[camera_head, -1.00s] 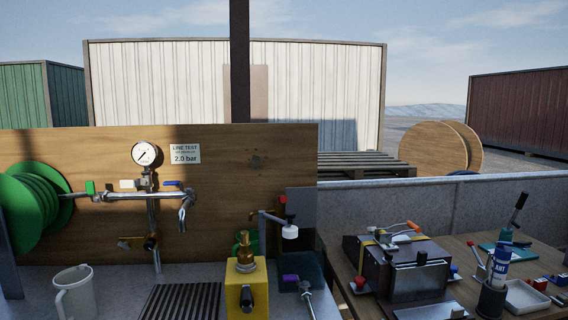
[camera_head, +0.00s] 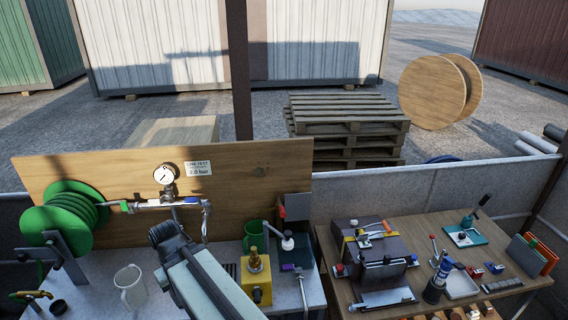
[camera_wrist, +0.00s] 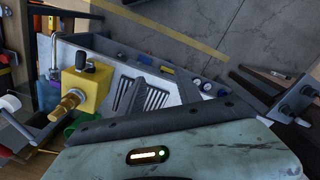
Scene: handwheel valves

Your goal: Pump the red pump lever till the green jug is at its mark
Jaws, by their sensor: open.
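The red pump lever (camera_head: 282,212) shows as a small red end by the dark panel, near a pipe arm with a white head. The green jug (camera_head: 254,236) stands behind the yellow block, which partly hides it; its mark and level cannot be made out. A bit of green beside the yellow block in the wrist view (camera_wrist: 70,130) looks like the jug. My gripper (camera_head: 164,233) is open and empty at the dark end of my arm, above the bench and left of the jug and lever, apart from both. Its fingertips are hard to make out.
A yellow block (camera_head: 256,280) with a brass fitting stands in front of the jug. A white jug (camera_head: 130,287) and a green hose reel (camera_head: 64,218) are at left. A gauge (camera_head: 164,174) sits on the wooden board. A cluttered wooden table (camera_head: 400,245) stands at right.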

